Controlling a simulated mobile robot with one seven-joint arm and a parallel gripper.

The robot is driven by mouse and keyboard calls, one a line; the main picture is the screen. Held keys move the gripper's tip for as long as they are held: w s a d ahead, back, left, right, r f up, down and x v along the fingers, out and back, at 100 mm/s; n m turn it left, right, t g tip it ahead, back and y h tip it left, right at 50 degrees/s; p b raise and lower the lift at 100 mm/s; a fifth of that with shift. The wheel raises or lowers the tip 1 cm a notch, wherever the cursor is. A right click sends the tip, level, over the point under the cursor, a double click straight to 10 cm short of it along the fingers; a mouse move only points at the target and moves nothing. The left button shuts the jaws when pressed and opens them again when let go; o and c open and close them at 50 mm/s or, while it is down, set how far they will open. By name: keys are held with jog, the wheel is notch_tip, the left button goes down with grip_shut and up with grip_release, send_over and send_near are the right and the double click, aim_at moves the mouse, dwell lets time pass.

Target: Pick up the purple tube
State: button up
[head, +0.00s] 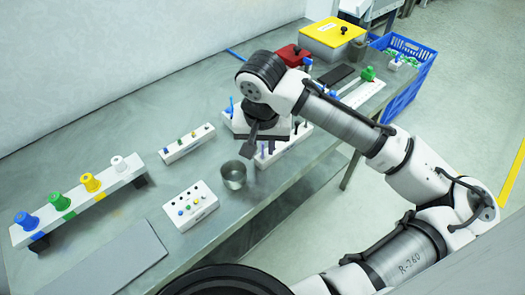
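My gripper (252,138) points down over a white rack (283,146) in the middle of the table, its dark fingers partly seen. The view does not show whether it is open or shut, or if anything is between the fingers. Thin dark blue or purple tubes stand in and near this rack, partly hidden by my arm. I cannot tell for sure which one is the purple tube. Blue-topped sticks (231,106) stand just left of my gripper.
A metal cup (233,175) stands in front of the rack. A white block with coloured pegs (190,206), a small peg rack (187,143) and a long rail with coloured knobs (80,200) stand left. A yellow-lidded box (331,33) and a blue crate (411,84) are at the back.

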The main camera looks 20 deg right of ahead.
grip_shut()
jog(key=shift+r, duration=0.15)
